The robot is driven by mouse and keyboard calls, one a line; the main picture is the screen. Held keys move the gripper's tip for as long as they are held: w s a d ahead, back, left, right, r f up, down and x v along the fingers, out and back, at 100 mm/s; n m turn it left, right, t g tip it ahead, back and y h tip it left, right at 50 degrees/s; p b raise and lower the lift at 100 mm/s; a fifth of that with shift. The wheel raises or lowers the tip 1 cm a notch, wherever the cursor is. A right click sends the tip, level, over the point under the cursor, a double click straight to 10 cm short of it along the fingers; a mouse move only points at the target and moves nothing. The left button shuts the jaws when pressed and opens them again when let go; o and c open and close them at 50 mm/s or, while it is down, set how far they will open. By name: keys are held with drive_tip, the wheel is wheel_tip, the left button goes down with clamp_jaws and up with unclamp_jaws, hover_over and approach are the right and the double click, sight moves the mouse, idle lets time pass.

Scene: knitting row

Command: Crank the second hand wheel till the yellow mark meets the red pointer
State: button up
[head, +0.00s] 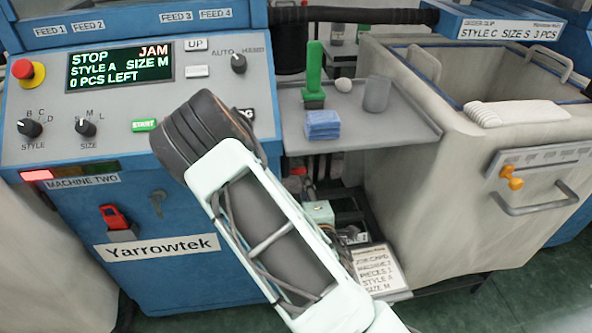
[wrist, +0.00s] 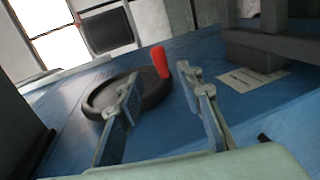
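In the wrist view a dark round hand wheel (wrist: 100,95) lies against a blue surface, with a red upright piece (wrist: 160,62) at its far right edge. I cannot tell whether that piece is the wheel's handle or the pointer. My gripper (wrist: 160,85) is open, its two fingers apart, the left one overlapping the wheel in the picture and the right one just right of the red piece. Nothing is between the fingertips; contact with the wheel cannot be told. No yellow mark shows. In the head view my arm hides the gripper, and the wheel is not visible.
Machine two's panel (head: 130,100) reads STOP, JAM, with a red stop button (head: 27,71) on its left. A grey shelf (head: 400,130) holds a green tool (head: 314,75), a blue folded cloth (head: 322,125) and a grey cup (head: 377,93). A bin (head: 420,170) stands right.

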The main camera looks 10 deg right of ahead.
sight(300, 173)
drive_tip(key=b+x, duration=0.6)
drive_tip(key=x, duration=0.4)
drive_tip(key=shift+w+a, duration=0.1)
drive_tip(key=shift+w, duration=0.25)
clamp_jaws()
